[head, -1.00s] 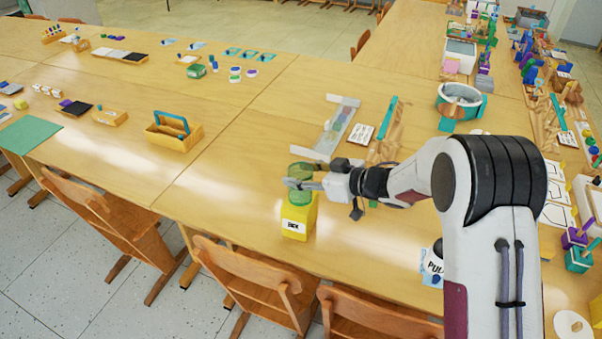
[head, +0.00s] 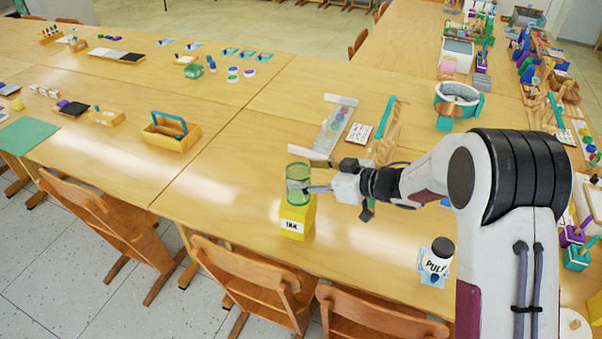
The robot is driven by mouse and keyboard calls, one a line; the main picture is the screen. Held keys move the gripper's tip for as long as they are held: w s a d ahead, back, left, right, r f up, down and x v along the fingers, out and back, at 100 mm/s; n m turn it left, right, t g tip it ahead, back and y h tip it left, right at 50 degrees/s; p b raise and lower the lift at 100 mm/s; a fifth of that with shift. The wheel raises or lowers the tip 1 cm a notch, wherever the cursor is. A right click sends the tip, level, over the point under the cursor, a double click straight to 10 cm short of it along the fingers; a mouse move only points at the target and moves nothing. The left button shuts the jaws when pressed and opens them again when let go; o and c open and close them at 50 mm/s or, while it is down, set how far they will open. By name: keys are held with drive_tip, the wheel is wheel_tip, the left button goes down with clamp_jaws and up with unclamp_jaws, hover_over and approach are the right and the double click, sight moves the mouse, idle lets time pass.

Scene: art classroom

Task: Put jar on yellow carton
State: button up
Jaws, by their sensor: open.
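A green see-through jar (head: 298,172) stands upright on top of the yellow carton (head: 296,222), which has a white label reading "INK". The carton stands near the front edge of the table. My gripper (head: 303,187) is open, coming in from the right at the jar's height. Its fingertips overlap the jar in the head view, and I cannot tell whether they touch it. Part of the jar's lower right side is hidden by the fingers.
A white bottle with a black lid (head: 437,255) stands front right. A clear tray with coloured discs (head: 336,128) lies behind the carton, beside a white card (head: 358,133). A wooden caddy with a blue handle (head: 172,134) stands left. The table left of the carton is clear.

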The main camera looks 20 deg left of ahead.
drive_tip(key=v, duration=0.9)
idle(0.7)
drive_tip(key=w+d+r+m+t+h, duration=0.3)
drive_tip(key=d+r+t+h, duration=0.1)
drive_tip(key=d+r, duration=0.4)
drive_tip(key=w+d+r+m+t+h, duration=0.35)
drive_tip(key=d+r, duration=0.35)
drive_tip(key=d, duration=0.4)
drive_tip(key=s+d+r+m+h, duration=0.35)
drive_tip(key=s+d+h, duration=0.25)
drive_tip(key=s+d, duration=0.5)
drive_tip(key=s+d+f+m+g, duration=0.1)
drive_tip(key=s+f+m+g, duration=0.1)
drive_tip(key=s, duration=1.1)
drive_tip(key=s+d+f+m+g, duration=0.2)
drive_tip(key=s+f, duration=0.3)
drive_tip(key=s, duration=0.8)
drive_tip(key=shift+s+d+m+g, duration=0.25)
drive_tip(key=shift+s+m+g, duration=0.1)
drive_tip(key=shift+m+g, duration=0.25)
